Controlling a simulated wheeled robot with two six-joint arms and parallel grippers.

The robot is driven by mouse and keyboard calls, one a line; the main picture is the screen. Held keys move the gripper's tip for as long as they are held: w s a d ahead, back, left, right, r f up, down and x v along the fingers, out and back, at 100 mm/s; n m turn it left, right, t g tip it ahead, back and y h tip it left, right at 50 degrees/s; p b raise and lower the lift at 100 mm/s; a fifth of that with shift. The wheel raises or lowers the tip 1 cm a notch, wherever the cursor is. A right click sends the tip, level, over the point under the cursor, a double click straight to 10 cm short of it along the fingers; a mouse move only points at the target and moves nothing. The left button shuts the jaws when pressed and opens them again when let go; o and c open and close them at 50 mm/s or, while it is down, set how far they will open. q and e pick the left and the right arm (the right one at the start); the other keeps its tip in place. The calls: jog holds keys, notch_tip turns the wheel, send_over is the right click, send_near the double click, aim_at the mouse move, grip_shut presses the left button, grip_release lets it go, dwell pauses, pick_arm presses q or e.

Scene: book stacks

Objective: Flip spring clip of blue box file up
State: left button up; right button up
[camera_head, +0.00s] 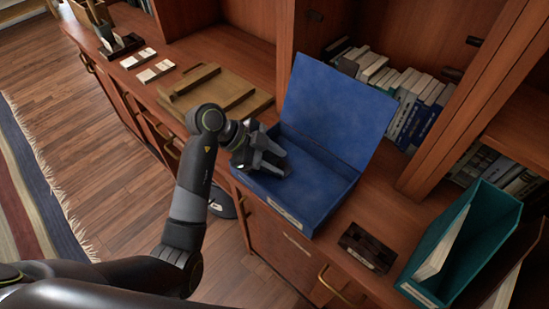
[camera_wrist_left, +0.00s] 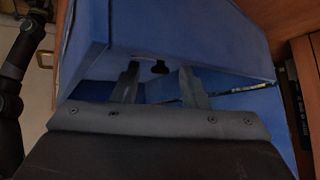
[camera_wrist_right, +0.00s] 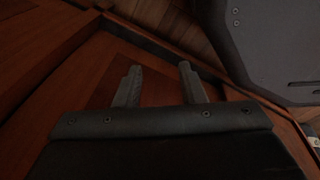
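The blue box file (camera_head: 310,185) stands on the wooden counter with its lid (camera_head: 335,108) raised and leaning back. My left gripper (camera_head: 283,162) is over the left part of the box, with its fingers apart and nothing seen between them. In the left wrist view the left gripper (camera_wrist_left: 158,85) reaches into the blue box (camera_wrist_left: 185,35), and a small dark piece (camera_wrist_left: 160,67) shows between the fingertips. A thin dark bar (camera_wrist_left: 235,91) lies to its right; I cannot tell if it is the spring clip. My right gripper (camera_wrist_right: 160,85) is open and empty.
A teal file holder (camera_head: 465,240) stands at the right, with a small dark box (camera_head: 368,247) before it. A wooden board (camera_head: 215,92) lies left of the blue box. Books (camera_head: 405,90) fill the shelf behind. White cards (camera_head: 155,71) lie farther left.

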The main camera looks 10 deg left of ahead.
aim_at(269, 161)
pick_arm(q)
grip_shut()
jog(key=shift+r, duration=0.1)
jog(key=shift+a+r+p, duration=0.1)
jog(key=shift+r+p, duration=0.15)
jog(key=shift+p, duration=0.45)
jog(key=h+p, duration=0.1)
jog(key=r+g+p, duration=0.1)
jog(key=p, duration=0.1)
jog(key=n+h+p, duration=0.1)
jog(key=p, duration=0.1)
jog(key=shift+w+a+r+h, duration=0.2)
jog(key=shift+a+r+h, duration=0.05)
jog(key=shift+r+h, duration=0.1)
jog(key=shift+w+a+r+n+g+h+p, duration=0.15)
jog(key=shift+a+r+n+g+h+p, duration=0.2)
jog(key=shift+g+h+p, duration=0.55)
jog(key=shift+w+a+r+n+h+p, duration=0.15)
jog(key=shift+n+h+p, duration=0.1)
jog(key=shift+h+p, duration=0.3)
